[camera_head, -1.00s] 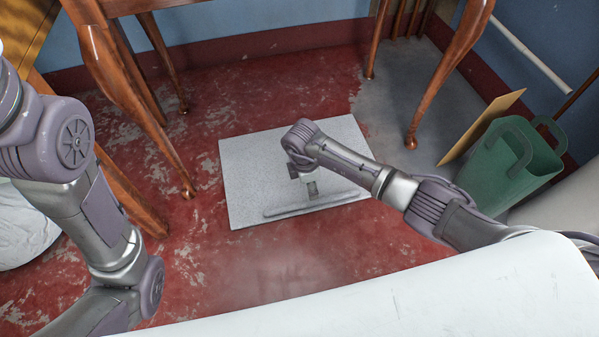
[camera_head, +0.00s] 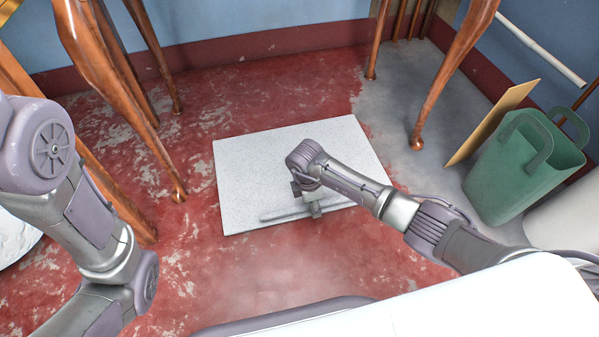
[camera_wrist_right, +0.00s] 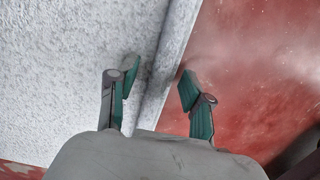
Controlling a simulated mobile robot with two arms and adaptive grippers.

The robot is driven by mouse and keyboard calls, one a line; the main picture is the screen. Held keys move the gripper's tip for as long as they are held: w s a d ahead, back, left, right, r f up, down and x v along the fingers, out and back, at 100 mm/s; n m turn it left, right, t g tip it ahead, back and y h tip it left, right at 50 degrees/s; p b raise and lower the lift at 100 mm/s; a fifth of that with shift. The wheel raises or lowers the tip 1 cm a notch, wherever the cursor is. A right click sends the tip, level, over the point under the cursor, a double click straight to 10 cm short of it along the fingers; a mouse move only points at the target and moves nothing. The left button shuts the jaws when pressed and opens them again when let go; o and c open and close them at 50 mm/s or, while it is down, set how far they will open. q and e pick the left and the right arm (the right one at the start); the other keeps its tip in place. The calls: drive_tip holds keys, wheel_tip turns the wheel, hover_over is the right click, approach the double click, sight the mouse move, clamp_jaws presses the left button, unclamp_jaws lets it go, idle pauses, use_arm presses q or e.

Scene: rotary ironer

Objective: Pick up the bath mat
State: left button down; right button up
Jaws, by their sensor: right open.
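The bath mat (camera_head: 250,170) is a pale grey speckled rectangle lying on the red floor, with a raised ridge along its near edge. My right gripper (camera_head: 315,211) is over this ridge, its arm reaching in from the right and hiding part of the mat. In the right wrist view, the mat (camera_wrist_right: 60,70) fills the left side. My right gripper (camera_wrist_right: 158,86) is open there, its two green-padded fingers on either side of the ridge (camera_wrist_right: 172,50). Whether they touch it I cannot tell. My left arm shows at the left, but its gripper is out of view.
Curved wooden furniture legs stand at the left (camera_head: 120,70) and at the back right (camera_head: 445,80). A green bin (camera_head: 520,165) and a leaning tan board (camera_head: 492,120) are at the right. A white surface (camera_head: 480,305) crosses the near right. Red floor is open around the mat's left side.

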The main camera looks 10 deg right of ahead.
drive_tip(key=shift+r, duration=0.1)
clamp_jaws()
drive_tip(key=shift+r, duration=0.15)
